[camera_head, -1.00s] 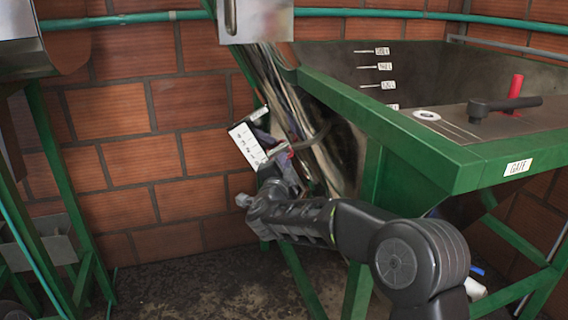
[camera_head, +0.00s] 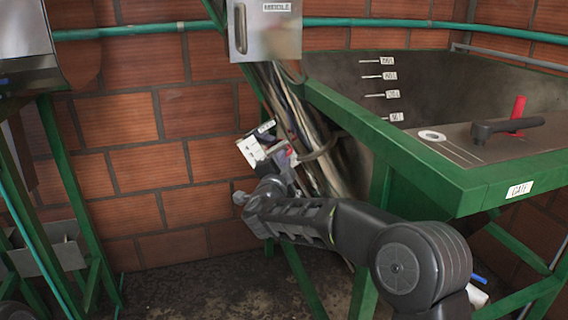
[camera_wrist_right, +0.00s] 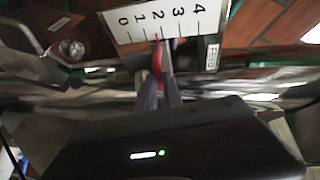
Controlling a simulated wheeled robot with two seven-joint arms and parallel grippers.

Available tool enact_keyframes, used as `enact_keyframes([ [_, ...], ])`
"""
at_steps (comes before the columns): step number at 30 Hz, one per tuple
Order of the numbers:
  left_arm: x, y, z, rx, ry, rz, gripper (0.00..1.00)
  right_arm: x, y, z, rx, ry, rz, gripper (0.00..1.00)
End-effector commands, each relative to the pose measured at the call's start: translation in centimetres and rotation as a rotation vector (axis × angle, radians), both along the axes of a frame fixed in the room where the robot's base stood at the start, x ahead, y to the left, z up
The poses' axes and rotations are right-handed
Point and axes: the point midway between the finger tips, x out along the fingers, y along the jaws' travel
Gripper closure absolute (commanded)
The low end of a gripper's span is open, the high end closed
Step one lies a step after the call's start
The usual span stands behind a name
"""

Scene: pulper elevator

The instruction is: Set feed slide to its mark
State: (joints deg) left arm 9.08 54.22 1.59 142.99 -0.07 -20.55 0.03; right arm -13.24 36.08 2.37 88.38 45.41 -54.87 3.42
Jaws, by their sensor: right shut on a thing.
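The feed slide's white scale plate (camera_head: 250,150) is tilted beside the slanted shiny chute (camera_head: 318,158) in the head view. In the right wrist view the scale plate (camera_wrist_right: 165,22) is numbered 0 to 4, with a small label at its end. A red piece (camera_wrist_right: 157,62) stands close to the 2 on the scale. My right gripper (camera_wrist_right: 161,92) is shut on this red piece, just below the plate. In the head view my right gripper (camera_head: 284,158) is at the scale, and my wrist hides part of the mechanism. My left gripper is not in view.
A green-framed hopper (camera_head: 425,160) with a gate label, black handle (camera_head: 508,126) and red grip (camera_head: 518,108) stands at the right. A metal box (camera_head: 265,32) hangs above the chute. Green legs stand at left before a brick wall (camera_head: 135,165).

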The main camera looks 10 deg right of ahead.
Motion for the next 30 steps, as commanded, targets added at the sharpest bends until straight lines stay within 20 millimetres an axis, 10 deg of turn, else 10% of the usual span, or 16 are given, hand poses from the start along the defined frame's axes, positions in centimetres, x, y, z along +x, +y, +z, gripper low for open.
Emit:
enact_keyframes([
  [9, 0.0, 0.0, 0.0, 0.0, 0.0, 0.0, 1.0, 0.0, -0.1, -0.2, 0.001, 0.002, -0.002, 0.68],
  [20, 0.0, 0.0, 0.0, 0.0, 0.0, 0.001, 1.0, -0.4, 0.1, -0.2, 0.001, 0.004, -0.001, 0.67],
  [30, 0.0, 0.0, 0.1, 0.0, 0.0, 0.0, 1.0, -5.0, 2.0, -0.1, 0.001, 0.003, 0.002, 0.67],
])
